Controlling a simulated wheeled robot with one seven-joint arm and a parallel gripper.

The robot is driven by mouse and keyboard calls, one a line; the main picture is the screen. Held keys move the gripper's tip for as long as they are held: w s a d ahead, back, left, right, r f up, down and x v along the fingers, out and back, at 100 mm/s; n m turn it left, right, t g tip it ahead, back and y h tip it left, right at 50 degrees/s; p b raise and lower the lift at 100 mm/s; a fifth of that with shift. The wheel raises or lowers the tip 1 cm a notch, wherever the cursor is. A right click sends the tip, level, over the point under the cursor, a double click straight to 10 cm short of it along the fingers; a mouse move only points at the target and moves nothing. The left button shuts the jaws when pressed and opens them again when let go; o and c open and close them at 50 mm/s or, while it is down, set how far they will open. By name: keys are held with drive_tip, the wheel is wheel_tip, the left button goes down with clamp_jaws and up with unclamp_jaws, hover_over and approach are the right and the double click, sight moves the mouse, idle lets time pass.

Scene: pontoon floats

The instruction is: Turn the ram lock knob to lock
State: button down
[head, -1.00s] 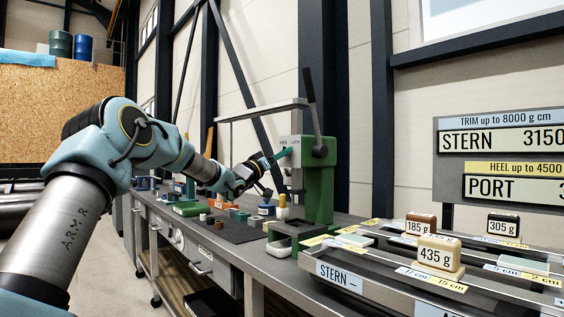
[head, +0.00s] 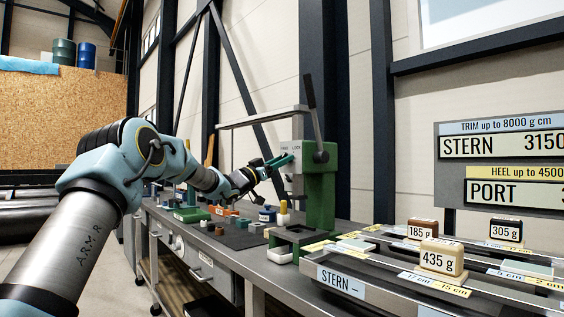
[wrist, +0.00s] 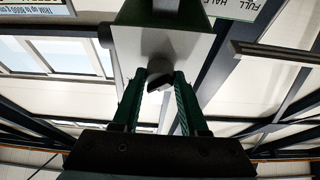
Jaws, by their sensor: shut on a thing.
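The ram lock knob (wrist: 159,79) is a dark knob on the pale front plate of the green press. In the wrist view it sits between the two green fingertips of my gripper (wrist: 160,78), which is shut on it. In the head view my gripper (head: 289,158) reaches the press (head: 320,190) from the left, and its fingers hide the knob. Small lettering, with LOCK readable, shows on the press's front plate (head: 297,150) above the fingers. The knob's exact turn angle is hard to tell.
A dark lever (head: 314,115) stands up at the press's top right. Below my gripper the bench (head: 255,258) holds small coloured blocks and a dark mat (head: 238,236). A balance rig with weights such as the 435 g block (head: 441,257) fills the right front.

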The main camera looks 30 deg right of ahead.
drive_tip(key=shift+c, duration=2.2)
unclamp_jaws()
drive_tip(key=b+v, duration=0.2)
drive_tip(key=v, duration=0.9)
drive_tip(key=shift+b, duration=0.3)
drive_tip(key=shift+d, duration=0.1)
